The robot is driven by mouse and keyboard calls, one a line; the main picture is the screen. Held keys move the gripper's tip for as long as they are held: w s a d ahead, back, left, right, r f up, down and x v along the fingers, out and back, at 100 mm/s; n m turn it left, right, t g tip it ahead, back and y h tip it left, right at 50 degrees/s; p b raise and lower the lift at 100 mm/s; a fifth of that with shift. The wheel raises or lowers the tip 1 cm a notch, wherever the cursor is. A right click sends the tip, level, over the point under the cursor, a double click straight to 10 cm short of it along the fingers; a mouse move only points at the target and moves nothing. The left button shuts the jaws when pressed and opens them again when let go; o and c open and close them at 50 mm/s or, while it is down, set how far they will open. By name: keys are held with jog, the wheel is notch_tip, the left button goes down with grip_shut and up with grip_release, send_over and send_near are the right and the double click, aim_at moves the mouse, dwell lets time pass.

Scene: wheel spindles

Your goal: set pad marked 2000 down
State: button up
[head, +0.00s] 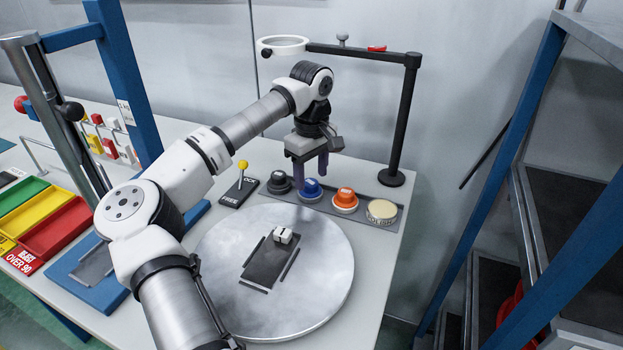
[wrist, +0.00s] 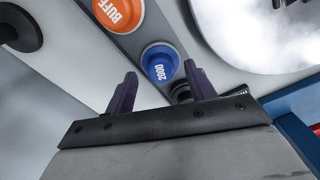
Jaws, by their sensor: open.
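The blue pad marked 2000 (head: 311,189) sits in the dark rail at the back of the bench, second from the left in a row of round pads. In the wrist view the pad (wrist: 160,65) shows its number and appears between the fingertips. My gripper (head: 311,168) is open and empty, fingers pointing down, just above and behind the pad in the head view. In the wrist view my gripper (wrist: 160,70) has its two purple fingers spread apart, with nothing between them that it grips. The exact gap between the fingertips and pad is unclear.
A black pad (head: 279,182) and an orange pad (head: 345,199) flank the blue one; a cream pad (head: 381,210) is at the right. A black post (head: 402,120) rises behind. A round turntable (head: 215,255) bears a small white block (head: 283,235). A yellow-knobbed lever (head: 242,166) stands left.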

aim_at(311, 183)
notch_tip(311, 183, up, 10)
jog(key=b, duration=0.1)
jog(key=shift+r, duration=0.15)
